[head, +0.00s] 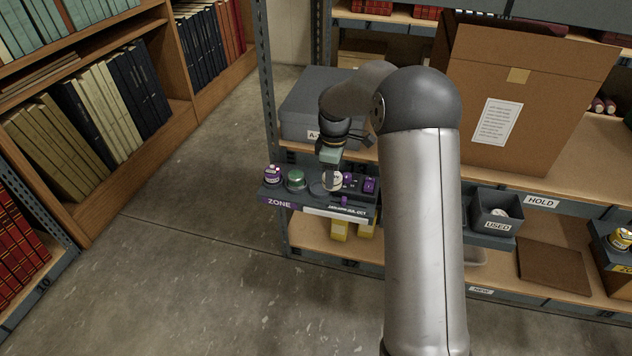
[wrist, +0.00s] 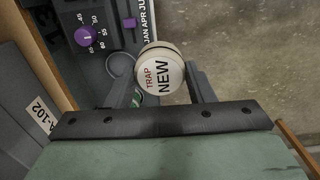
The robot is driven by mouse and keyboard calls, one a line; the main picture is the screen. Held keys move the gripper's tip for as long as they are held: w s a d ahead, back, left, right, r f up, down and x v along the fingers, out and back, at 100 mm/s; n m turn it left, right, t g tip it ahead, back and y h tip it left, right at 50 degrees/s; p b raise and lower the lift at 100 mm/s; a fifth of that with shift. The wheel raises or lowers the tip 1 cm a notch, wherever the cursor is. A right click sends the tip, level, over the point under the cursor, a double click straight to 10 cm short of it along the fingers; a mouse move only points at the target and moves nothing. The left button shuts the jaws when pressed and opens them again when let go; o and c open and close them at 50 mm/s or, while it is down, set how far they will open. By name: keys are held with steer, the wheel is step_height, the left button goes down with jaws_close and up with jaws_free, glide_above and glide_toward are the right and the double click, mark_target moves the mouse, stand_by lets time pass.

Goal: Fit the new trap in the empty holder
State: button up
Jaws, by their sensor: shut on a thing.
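The new trap (wrist: 160,72) is a round white puck with "TRAP NEW" on its face. My gripper (wrist: 163,82) is shut on it, one finger on each side. In the head view the trap (head: 333,181) shows below my gripper (head: 332,171), over the zone panel (head: 279,203). The empty holder is a grey round cup; in the head view it (head: 317,187) is just left of the trap. In the wrist view the holder (wrist: 121,65) is left of the trap, partly covered by it. Whether trap and holder touch, I cannot tell.
A green dome (head: 296,179) and a purple-topped knob (head: 272,175) stand left of the holder; purple dials (head: 369,185) are to the right. A grey box (head: 305,100) sits behind the panel. The USED bin (head: 495,226), with a white thing inside, is farther right. Floor in front is clear.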

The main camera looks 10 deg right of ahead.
steer(key=w+f, duration=0.2)
steer(key=w, duration=0.1)
steer(key=w+f, duration=0.3)
steer(key=w+a+f, duration=0.1)
steer(key=w+f, duration=0.2)
steer(key=shift+w+a, duration=0.1)
steer(key=shift+w, duration=0.25)
steer(key=shift+w+f, duration=0.1)
steer(key=shift+f, duration=1.55)
steer(key=shift+f, duration=0.4)
steer(key=o, duration=1)
steer(key=shift+c, duration=0.2)
steer(key=shift+r, duration=0.1)
